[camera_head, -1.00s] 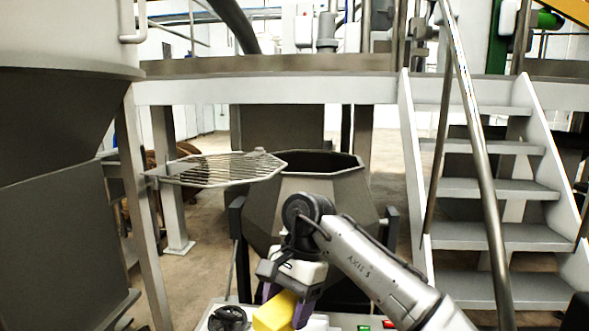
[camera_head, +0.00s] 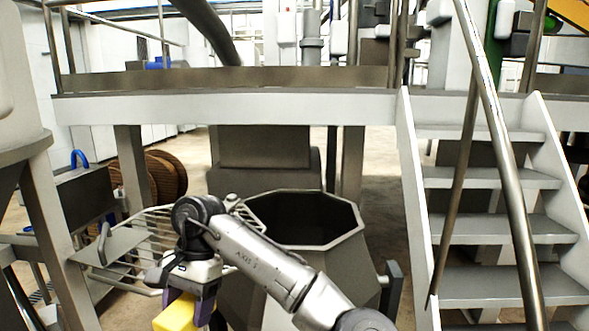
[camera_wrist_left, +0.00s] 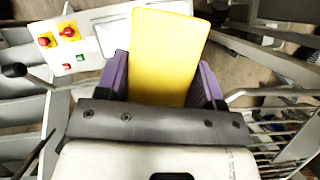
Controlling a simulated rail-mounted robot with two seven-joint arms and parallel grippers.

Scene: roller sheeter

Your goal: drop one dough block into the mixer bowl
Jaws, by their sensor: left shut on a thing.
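The mixer bowl (camera_head: 345,262) is a grey, eight-sided open vessel in the middle of the head view. Its dark opening faces up, and the part of the rim I see is uncovered. My left gripper (camera_head: 188,303) is at the lower left of the bowl in the head view, pointing down. Its purple fingers are shut on a yellow dough block (camera_head: 174,316), whose lower part is cut off by the frame edge. In the left wrist view the block (camera_wrist_left: 162,45) sticks out between the fingers. My right gripper is not in view.
A barred grate (camera_head: 140,237) lies swung out left of the bowl, partly behind my left arm. Steel stairs (camera_head: 495,228) with a handrail stand at the right. A platform (camera_head: 240,107) runs behind. The left wrist view shows a panel (camera_wrist_left: 80,28) with red and green buttons.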

